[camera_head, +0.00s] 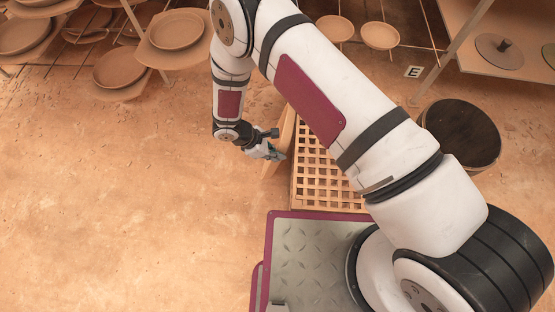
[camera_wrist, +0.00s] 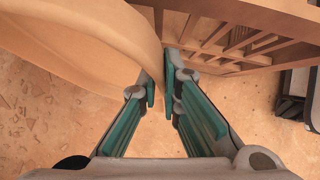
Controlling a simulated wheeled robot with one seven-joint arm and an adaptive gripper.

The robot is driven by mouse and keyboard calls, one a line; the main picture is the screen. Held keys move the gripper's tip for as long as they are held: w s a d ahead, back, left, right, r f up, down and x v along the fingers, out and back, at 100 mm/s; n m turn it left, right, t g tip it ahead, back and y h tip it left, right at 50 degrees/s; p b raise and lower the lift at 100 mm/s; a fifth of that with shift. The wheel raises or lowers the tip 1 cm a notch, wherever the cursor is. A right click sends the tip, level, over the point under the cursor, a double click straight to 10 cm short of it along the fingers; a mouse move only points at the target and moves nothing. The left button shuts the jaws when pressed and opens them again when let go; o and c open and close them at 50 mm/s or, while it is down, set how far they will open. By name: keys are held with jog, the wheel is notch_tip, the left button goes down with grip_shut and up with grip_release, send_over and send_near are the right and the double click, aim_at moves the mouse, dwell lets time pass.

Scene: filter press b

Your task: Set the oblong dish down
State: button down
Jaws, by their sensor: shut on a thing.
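The oblong dish (camera_head: 284,132) is tan, tilted steeply on its side, and partly hidden by my arm and gripper in the head view. It fills the upper left of the wrist view (camera_wrist: 85,40). My gripper (camera_head: 276,149) is shut on its rim, with teal finger pads close together in the wrist view (camera_wrist: 162,88). The dish is held beside the left edge of a wooden lattice-topped stand (camera_head: 297,190). I cannot tell whether the dish touches the stand.
The stand's slatted side also shows in the wrist view (camera_wrist: 232,38). A dark-topped round drum (camera_head: 460,135) stands to the right. Shelves with several round dishes (camera_head: 175,29) are at the back left, and another shelf (camera_head: 480,60) is at the back right. The sandy floor at left is clear.

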aim_at(278, 164)
jog(key=shift+d+f+b, duration=0.15)
jog(key=shift+f+b, duration=0.6)
jog(key=shift+f, duration=0.45)
jog(key=shift+d+f+b, duration=0.15)
jog(key=shift+f+b, duration=0.6)
jog(key=shift+f, duration=0.4)
jog(key=c, duration=1.8)
grip_release()
jog(key=shift+f, duration=0.2)
jog(key=p+v, duration=0.1)
jog(key=v, duration=0.3)
jog(key=p+v, duration=0.2)
jog(key=v, duration=0.3)
jog(key=d+p+v, duration=0.1)
jog(key=p+v, duration=0.1)
jog(key=v, duration=0.3)
jog(key=shift+s+a+r, duration=0.1)
jog(key=shift+r, duration=0.2)
